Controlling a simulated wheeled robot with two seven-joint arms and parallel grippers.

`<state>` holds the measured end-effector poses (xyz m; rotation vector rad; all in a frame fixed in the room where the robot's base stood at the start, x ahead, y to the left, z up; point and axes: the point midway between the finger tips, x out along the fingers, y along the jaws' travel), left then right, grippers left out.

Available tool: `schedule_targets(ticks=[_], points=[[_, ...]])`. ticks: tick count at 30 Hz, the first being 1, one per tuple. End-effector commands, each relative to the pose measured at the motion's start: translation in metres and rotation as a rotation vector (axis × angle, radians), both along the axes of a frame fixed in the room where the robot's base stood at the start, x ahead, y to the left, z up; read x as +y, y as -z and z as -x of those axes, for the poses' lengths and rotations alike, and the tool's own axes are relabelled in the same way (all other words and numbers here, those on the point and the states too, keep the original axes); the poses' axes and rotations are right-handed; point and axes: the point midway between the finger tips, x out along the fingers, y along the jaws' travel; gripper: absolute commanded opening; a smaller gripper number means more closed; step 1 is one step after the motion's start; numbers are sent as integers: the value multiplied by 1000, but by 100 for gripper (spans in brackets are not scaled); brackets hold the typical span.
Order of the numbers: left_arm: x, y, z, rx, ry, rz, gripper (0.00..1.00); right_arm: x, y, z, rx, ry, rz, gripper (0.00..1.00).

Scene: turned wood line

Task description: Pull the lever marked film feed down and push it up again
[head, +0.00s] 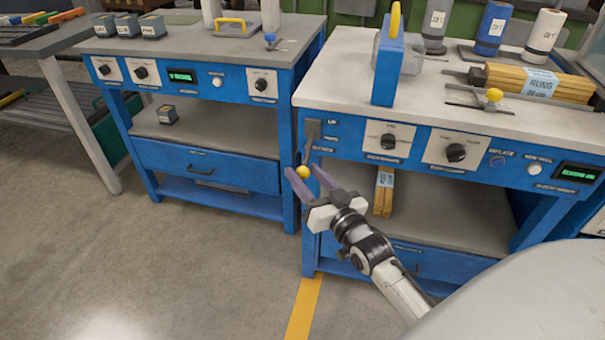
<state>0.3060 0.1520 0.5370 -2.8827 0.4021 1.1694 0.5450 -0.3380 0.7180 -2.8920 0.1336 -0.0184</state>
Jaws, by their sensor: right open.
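A lever with a yellow ball knob (303,171) sits at the left end of the right bench's blue front panel. Its grey slot plate (313,131) is above the knob, with small labels beside it that are too blurred to read surely. My left gripper is out of view.
The right bench's panel (425,148) also carries dials, buttons and a green display. A bundle of wood strips (384,190) lies on its lower shelf. The left bench (210,190) stands close by, leaving a narrow gap. The floor (190,270) in front is clear.

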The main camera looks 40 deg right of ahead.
Motion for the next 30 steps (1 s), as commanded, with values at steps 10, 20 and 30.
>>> schedule_targets(ticks=[10,20,30], points=[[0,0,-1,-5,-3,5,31,-1,0,-18,1,-1,1,44],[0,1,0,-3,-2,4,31,-1,0,-17,2,-1,2,12],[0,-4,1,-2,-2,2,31,0,-3,-20,8,-2,-4,0]])
